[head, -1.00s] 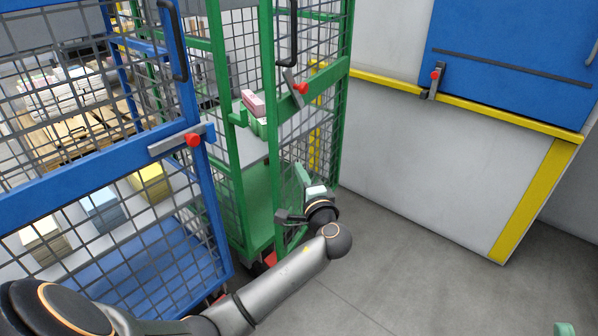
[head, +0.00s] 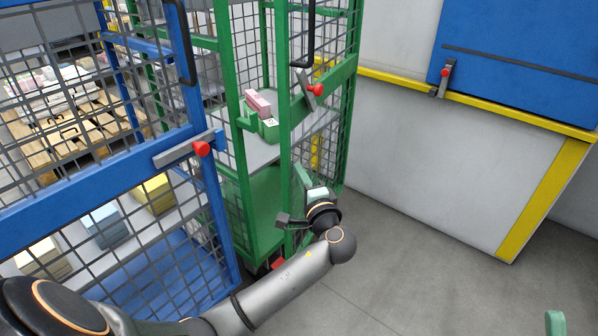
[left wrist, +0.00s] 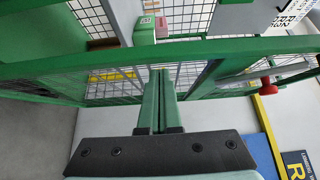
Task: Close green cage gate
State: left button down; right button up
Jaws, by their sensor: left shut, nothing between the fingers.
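The green cage (head: 230,43) stands in the middle of the head view. Its mesh gate (head: 337,84) is ajar, with a gap between its free edge and the cage's front post. The gate carries a black handle (head: 306,45) and a latch with a red knob (head: 317,90). My left gripper (head: 302,176) is at the gate's outer face, below the latch. In the left wrist view its closed green fingers (left wrist: 160,85) reach a green gate bar (left wrist: 215,50); contact is unclear. A green fingertip (head: 555,322), probably my right gripper's, shows at the bottom right.
A blue cage (head: 100,180) stands close on the left, with its own red-knobbed latch (head: 201,149). Pink and green boxes (head: 260,108) sit on the green cage's shelf. Grey floor (head: 400,270) is clear in front.

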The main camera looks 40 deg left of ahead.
pick_arm(q)
jog(key=shift+a, duration=0.25)
pick_arm(e)
jog(key=shift+w+a, duration=0.1)
jog(key=shift+a, duration=0.35)
